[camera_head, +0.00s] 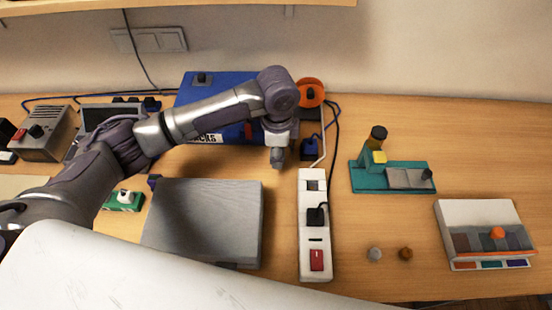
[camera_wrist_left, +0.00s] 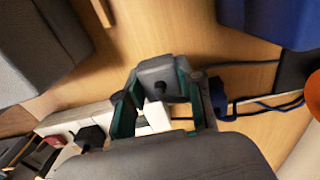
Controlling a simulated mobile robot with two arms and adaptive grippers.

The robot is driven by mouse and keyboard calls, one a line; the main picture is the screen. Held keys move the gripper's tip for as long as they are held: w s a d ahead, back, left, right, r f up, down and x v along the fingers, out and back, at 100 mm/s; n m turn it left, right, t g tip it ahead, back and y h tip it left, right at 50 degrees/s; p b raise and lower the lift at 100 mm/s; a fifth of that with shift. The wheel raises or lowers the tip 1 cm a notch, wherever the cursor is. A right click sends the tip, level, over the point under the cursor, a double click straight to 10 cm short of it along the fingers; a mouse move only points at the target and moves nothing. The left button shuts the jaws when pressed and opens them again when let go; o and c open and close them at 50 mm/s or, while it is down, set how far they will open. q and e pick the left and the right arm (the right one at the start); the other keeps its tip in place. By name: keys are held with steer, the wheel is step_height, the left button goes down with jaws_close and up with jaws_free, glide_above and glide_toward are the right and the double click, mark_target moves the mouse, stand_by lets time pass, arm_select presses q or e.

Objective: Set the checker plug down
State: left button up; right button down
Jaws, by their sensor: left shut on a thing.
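My left gripper (camera_head: 278,158) reaches in from the left over the table and points down, just left of the far end of the white power strip (camera_head: 314,240). In the left wrist view my left gripper (camera_wrist_left: 164,98) is shut on a small grey piece (camera_wrist_left: 163,72), which I take to be the checker plug. Its shape is partly covered by the fingers, and I cannot make it out in the head view. The power strip (camera_wrist_left: 62,122) passes behind the fingers in the wrist view. A black plug (camera_head: 316,215) sits in the strip. My right gripper is not in view.
A grey flat-topped box (camera_head: 205,218) stands left of the strip. A blue case (camera_head: 222,92) and an orange reel (camera_head: 311,93) are behind. A teal fixture (camera_head: 390,178), two small knobs and a white tray (camera_head: 478,215) are at right. Bare wood lies between strip and fixture.

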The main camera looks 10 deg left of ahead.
arm_select(q)
steer(key=shift+a+f, duration=0.1)
steer(key=shift+f, duration=0.15)
step_height(320, 180, down, 3)
steer(key=shift+f+p, duration=0.15)
steer(key=shift+p, duration=0.4)
steer(key=shift+f, duration=0.35)
steer(key=o, duration=1.2)
steer(key=shift+c, duration=0.2)
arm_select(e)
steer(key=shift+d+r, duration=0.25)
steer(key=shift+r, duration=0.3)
